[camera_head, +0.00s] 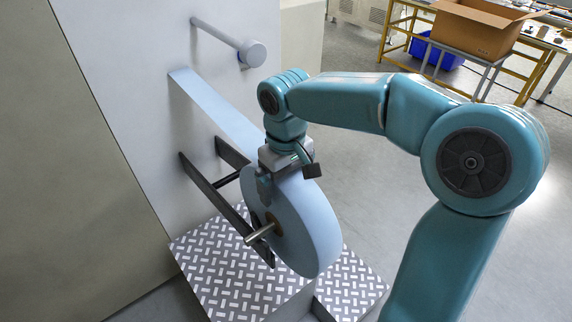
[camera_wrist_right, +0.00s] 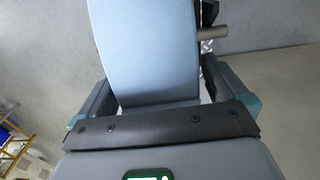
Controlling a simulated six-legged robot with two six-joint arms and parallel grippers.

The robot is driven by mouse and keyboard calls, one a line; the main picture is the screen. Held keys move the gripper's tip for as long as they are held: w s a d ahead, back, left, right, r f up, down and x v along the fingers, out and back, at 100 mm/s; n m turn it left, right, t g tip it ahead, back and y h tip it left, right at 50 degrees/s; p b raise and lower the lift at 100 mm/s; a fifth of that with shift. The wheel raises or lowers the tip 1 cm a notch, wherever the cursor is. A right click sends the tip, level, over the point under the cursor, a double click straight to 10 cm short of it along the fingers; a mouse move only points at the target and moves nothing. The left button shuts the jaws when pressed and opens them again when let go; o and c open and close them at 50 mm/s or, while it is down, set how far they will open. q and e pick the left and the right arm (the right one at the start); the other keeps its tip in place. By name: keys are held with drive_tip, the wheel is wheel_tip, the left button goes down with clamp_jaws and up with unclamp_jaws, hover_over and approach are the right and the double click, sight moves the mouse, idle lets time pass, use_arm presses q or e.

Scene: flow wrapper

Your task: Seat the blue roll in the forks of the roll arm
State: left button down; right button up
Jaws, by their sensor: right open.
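The blue roll (camera_head: 305,225) stands on edge at the outer end of the roll arm (camera_head: 213,190), which has two dark fork bars. Its metal shaft (camera_head: 258,235) sticks out in front of the near bar's end. Whether the shaft sits down in the forks is hidden. My right gripper (camera_head: 268,188) is at the top of the roll, jaws open, one finger on each side. In the right wrist view the roll (camera_wrist_right: 147,50) fills the space between the fingers, and the shaft end (camera_wrist_right: 214,33) shows at right. My left gripper is not in view.
A pale blue film strip (camera_head: 215,108) runs from the machine wall (camera_head: 125,60) towards the roll. A roller post (camera_head: 225,38) juts out above it. A patterned step (camera_head: 215,270) lies below. A bench with a cardboard box (camera_head: 480,28) stands far back; the floor between is clear.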

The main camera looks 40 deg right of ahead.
wheel_tip(320, 180, up, 16)
drive_tip(key=p, duration=0.1)
drive_tip(key=shift+s, duration=0.15)
